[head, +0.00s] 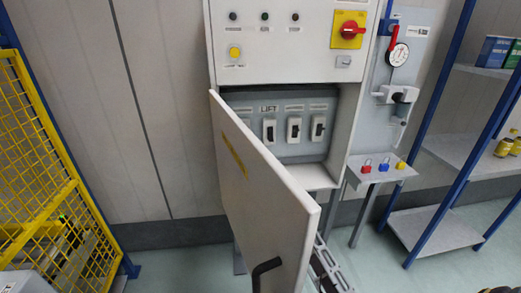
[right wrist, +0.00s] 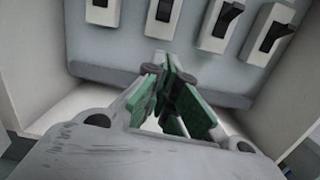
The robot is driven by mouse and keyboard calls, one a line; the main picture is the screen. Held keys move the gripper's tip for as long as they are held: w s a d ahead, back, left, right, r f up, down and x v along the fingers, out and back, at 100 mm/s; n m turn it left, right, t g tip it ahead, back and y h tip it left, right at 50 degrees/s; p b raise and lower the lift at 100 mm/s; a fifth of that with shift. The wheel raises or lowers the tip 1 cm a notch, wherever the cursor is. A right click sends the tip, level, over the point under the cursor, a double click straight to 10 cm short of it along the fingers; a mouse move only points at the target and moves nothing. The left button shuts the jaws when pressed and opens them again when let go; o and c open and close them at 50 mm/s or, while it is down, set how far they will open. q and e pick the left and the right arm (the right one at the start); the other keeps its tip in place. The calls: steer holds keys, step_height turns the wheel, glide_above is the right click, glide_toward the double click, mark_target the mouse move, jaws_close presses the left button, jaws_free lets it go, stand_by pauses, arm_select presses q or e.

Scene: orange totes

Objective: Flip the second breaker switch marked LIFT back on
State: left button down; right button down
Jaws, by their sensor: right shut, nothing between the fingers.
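The breaker panel (head: 305,146) sits inside a grey cabinet, with a row of white breaker switches. The LIFT label (head: 269,108) is above the LIFT switch (head: 269,130), the leftmost one visible there; the door hides the panel's left end. In the right wrist view several switches line the top, the second from the left (right wrist: 165,11) having a dark lever; their labels are out of frame. My right gripper (right wrist: 166,66) is shut and empty, its green-padded fingers together below the switch row, apart from the levers. My left gripper is not in view.
The cabinet door (head: 262,195) stands open toward me, with a black handle (head: 265,270). A red rotary switch (head: 350,29) is above the compartment. A small shelf with padlocks (head: 384,167) and a blue rack (head: 440,150) stand right, a yellow mesh fence (head: 40,160) left.

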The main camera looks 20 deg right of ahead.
mark_target(271, 137)
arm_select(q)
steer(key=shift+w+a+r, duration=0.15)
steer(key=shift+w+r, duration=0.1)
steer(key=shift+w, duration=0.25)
arm_select(e)
steer(key=shift+w+a+r+n+t, duration=0.1)
steer(key=shift+w+r+n+t, duration=0.1)
steer(key=shift+r, duration=0.35)
steer(key=shift+w+a+r+n+t, duration=0.1)
steer(key=shift+w+r, duration=0.05)
steer(key=shift+r, duration=0.35)
steer(key=shift+w, duration=0.2)
